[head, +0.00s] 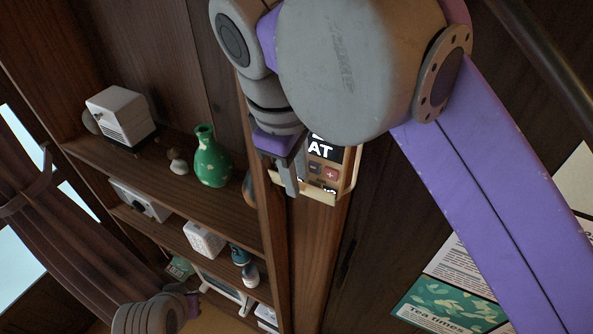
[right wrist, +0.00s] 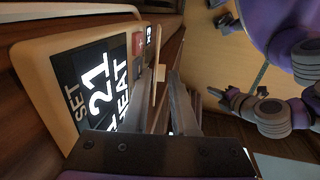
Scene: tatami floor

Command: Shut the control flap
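The beige wall control panel (head: 349,172) sits partly behind my right arm in the head view; its dark display and small buttons show. In the right wrist view the panel (right wrist: 60,38) reads "SET 21 HEAT". The control flap (right wrist: 160,46) stands out from the panel past the buttons, seen nearly edge-on, so it is open. In the head view the flap (head: 318,197) seems to be the pale strip at the panel's bottom. My right gripper (right wrist: 167,73) has a gap between its fingers, close beside the flap; contact is unclear. My left gripper (head: 193,300) is low, far from the panel.
A wooden shelf (head: 190,172) left of the panel holds a green vase (head: 210,157), a white box-like device (head: 121,115) and several small items. A curtain (head: 60,235) hangs at far left. Posters (head: 450,300) are on the dark wall at lower right.

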